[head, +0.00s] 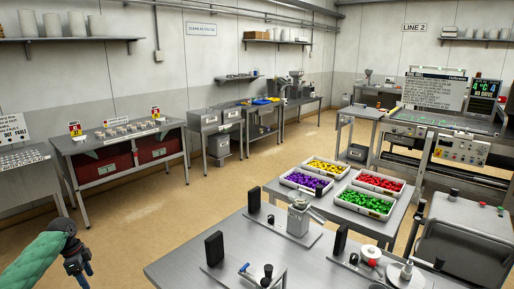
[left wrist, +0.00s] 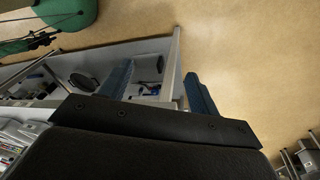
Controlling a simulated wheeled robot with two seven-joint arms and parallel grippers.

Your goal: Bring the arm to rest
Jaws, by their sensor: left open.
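My left arm, with a green sleeve, comes in at the lower left of the head view. Its dark gripper (head: 78,264) hangs with the fingers pointing down, left of the front steel table (head: 185,268) and apart from it. In the left wrist view the two blue-grey fingers (left wrist: 158,82) stand wide apart, with nothing between them but a table's edge and the floor beyond. My left gripper is open and empty.
Devices with black upright plates stand on the front table. Behind them are white trays of purple (head: 306,181), yellow (head: 327,167), red (head: 379,183) and green (head: 365,202) pieces. A bench with red bins (head: 104,166) stands at the left. Tan floor (head: 150,215) between is clear.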

